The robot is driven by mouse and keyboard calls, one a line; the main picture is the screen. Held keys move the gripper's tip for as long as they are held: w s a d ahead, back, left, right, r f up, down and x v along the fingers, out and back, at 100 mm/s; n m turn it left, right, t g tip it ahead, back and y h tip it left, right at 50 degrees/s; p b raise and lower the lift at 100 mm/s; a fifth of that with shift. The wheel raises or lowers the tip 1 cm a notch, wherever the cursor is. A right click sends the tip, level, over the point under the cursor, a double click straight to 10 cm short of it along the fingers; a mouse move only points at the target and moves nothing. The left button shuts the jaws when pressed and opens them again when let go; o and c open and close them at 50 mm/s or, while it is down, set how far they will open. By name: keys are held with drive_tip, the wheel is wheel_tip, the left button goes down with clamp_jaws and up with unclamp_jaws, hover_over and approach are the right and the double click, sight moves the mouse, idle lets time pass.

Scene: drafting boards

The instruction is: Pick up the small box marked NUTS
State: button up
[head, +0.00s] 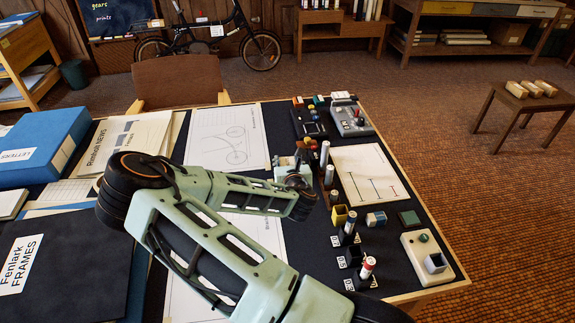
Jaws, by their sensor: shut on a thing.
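My arm reaches from the bottom of the head view, bends at the left and ends over the middle of the drafting board (445,270). My gripper (299,184) is at that end, small and partly hidden by my own wrist. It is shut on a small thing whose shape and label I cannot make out. No NUTS marking is readable in this view. Small boxes in sight are a yellow one (340,216), a blue and white one (376,219) and a dark green one (409,217), all right of my gripper.
Markers in dark holders (348,226) stand near the front right, by a pale device (427,257). A grey device (350,118) is at the back. Drawings (370,173) lie flat. A blue box file (42,145) and folders fill the left. A chair (178,80) stands behind.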

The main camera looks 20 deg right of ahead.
sight(289, 162)
drive_tip(key=shift+r, duration=0.1)
drive_tip(key=r, duration=0.2)
drive_tip(key=r+p, duration=0.1)
drive_tip(key=shift+s+d+r, duration=0.1)
drive_tip(key=shift+s+r, duration=0.15)
drive_tip(key=shift+r, duration=0.15)
drive_tip(key=s+d+r+p, duration=0.4)
drive_tip(key=s+r+p, duration=0.5)
drive_tip(key=s+p, duration=0.3)
drive_tip(key=shift+s+p, duration=0.35)
drive_tip(key=shift+p, duration=0.2)
drive_tip(key=shift+s, duration=0.1)
